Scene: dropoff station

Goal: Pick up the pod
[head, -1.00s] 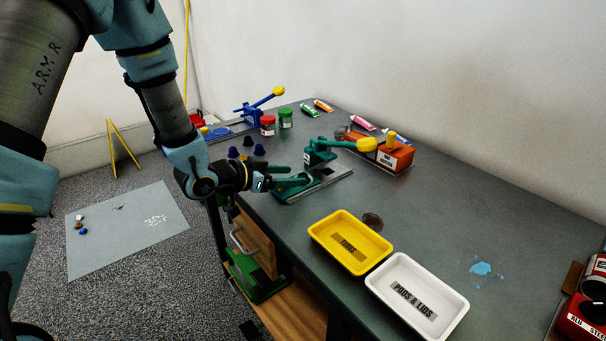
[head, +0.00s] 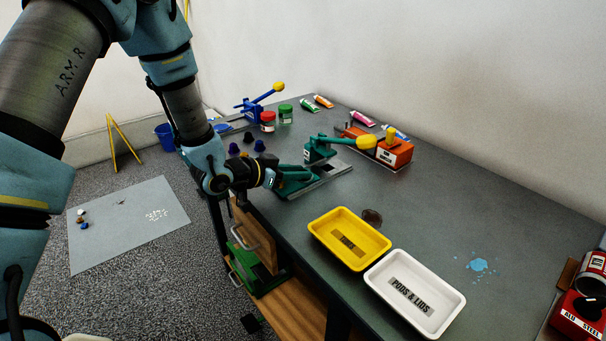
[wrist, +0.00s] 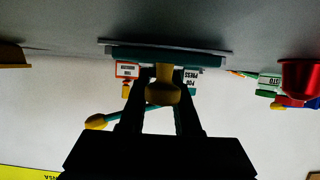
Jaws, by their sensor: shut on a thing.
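In the wrist view my gripper (wrist: 158,82) is shut on a yellowish, knob-shaped thing, which I take to be the pod (wrist: 163,93). It sits between the two dark fingers. Behind it is the green pod press (wrist: 150,55), with a teal lever ending in a yellow knob. In the head view my gripper (head: 276,178) is at the left end of the green press (head: 318,152), over the table's near edge. The held pod is hidden there, and I cannot tell whether it touches the press.
Dark blue and purple cups (head: 247,155) stand left of the press. An orange machine (head: 394,151) stands behind it. A yellow tray (head: 318,232) and a white "PODS & LIDS" tray (head: 455,300) are at the front.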

